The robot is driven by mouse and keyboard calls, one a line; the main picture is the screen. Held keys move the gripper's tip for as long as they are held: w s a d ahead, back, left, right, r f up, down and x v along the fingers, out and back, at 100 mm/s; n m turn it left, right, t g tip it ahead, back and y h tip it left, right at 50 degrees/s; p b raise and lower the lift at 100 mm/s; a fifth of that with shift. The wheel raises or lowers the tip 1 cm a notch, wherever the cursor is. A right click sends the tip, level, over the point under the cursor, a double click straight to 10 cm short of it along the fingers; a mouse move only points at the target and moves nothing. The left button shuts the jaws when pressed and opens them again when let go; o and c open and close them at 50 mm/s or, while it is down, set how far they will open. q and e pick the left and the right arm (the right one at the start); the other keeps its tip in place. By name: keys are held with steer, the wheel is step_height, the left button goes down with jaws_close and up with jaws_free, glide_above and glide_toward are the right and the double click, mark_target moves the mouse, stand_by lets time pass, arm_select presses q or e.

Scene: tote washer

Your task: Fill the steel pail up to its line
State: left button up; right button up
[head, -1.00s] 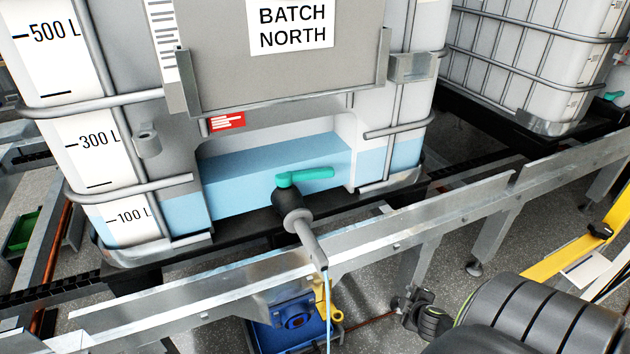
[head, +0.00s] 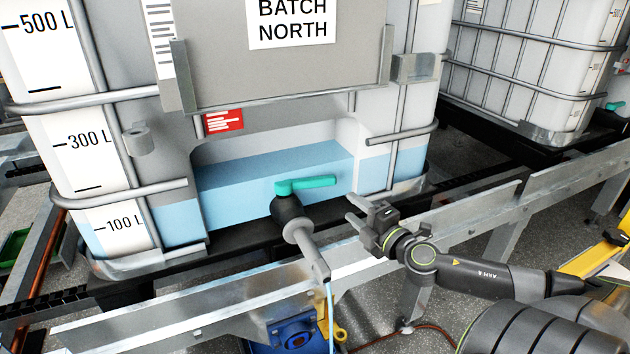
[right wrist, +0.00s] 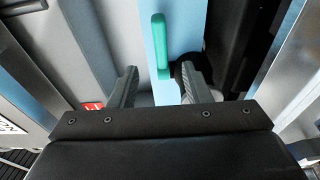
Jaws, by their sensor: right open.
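The steel pail is not visible in either view. The tank marked BATCH NORTH (head: 205,150) holds pale blue liquid near its bottom. Its valve has a teal lever handle (head: 307,185) turned across the grey outlet spout (head: 312,256). A thin pale blue stream (head: 330,305) hangs from the spout's end and runs out of the bottom of the picture. My right gripper (head: 350,207) is open and empty, just right of the handle and apart from it. In the right wrist view the handle (right wrist: 159,48) shows ahead between the open fingers (right wrist: 160,76). My left gripper is not in view.
A steel rail (head: 230,290) runs in front of the tank, below my right gripper. A blue device (head: 292,336) with a yellow part sits under the spout. A second caged tank (head: 540,60) stands at the back right. A red card (head: 224,120) is above the valve.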

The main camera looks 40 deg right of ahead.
mark_target(322, 184)
steer(key=w+p, duration=0.1)
steer(key=w, duration=0.4)
steer(key=w+d+p, duration=0.1)
steer(key=w, duration=0.4)
steer(key=w+p, duration=0.1)
steer(key=w, duration=0.4)
steer(key=shift+d+r, duration=0.1)
steer(key=shift+d, duration=0.25)
steer(key=shift+w+p, duration=0.4)
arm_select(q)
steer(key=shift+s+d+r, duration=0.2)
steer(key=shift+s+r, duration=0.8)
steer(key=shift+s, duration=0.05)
arm_select(e)
steer(key=shift+w, duration=0.15)
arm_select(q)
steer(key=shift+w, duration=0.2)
arm_select(e)
steer(key=shift+d, duration=0.1)
jaws_close()
